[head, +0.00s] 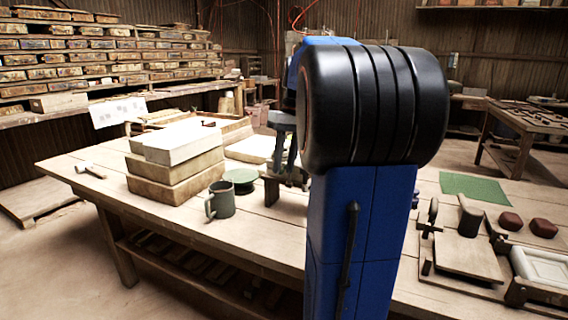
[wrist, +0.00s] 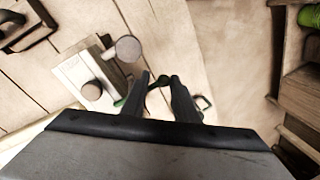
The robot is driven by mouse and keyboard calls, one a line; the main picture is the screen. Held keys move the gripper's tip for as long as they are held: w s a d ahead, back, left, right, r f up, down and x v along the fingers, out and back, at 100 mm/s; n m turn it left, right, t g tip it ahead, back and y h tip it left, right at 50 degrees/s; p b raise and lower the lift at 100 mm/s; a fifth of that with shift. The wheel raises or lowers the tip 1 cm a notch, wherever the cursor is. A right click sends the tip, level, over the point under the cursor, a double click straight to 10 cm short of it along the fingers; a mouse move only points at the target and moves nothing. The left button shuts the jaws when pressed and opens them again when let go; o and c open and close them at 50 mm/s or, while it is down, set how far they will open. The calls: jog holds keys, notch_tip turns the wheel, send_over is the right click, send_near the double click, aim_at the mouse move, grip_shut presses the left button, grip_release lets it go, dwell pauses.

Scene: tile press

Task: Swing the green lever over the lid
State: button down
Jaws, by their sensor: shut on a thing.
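My gripper (wrist: 158,80) is shut, with a small dark round piece between its fingertips, which I take to be the end of the green lever. A sliver of green (wrist: 118,102) shows beside the left finger; the rest of the lever is hidden. A pale block (wrist: 92,72) with round knobs lies left of the fingers in the wrist view. I cannot tell which part is the lid.
On the right lie a green mat (head: 474,187), brown lumps (head: 511,221) and a pale tile in a frame (head: 545,268). The table's front left (head: 150,210) is clear.

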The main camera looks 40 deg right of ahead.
jog(key=shift+w+d+r, duration=0.1)
jog(key=shift+w+r, duration=0.05)
jog(key=c, duration=1.4)
grip_release()
jog(key=d+r, duration=0.1)
jog(key=r, duration=0.4)
jog(key=d+r, duration=0.1)
jog(key=r, duration=0.5)
jog(key=d+r, duration=0.1)
jog(key=r, duration=0.5)
jog(key=shift+s+d, duration=0.1)
jog(key=shift+s, duration=0.3)
jog(key=shift+c, duration=0.2)
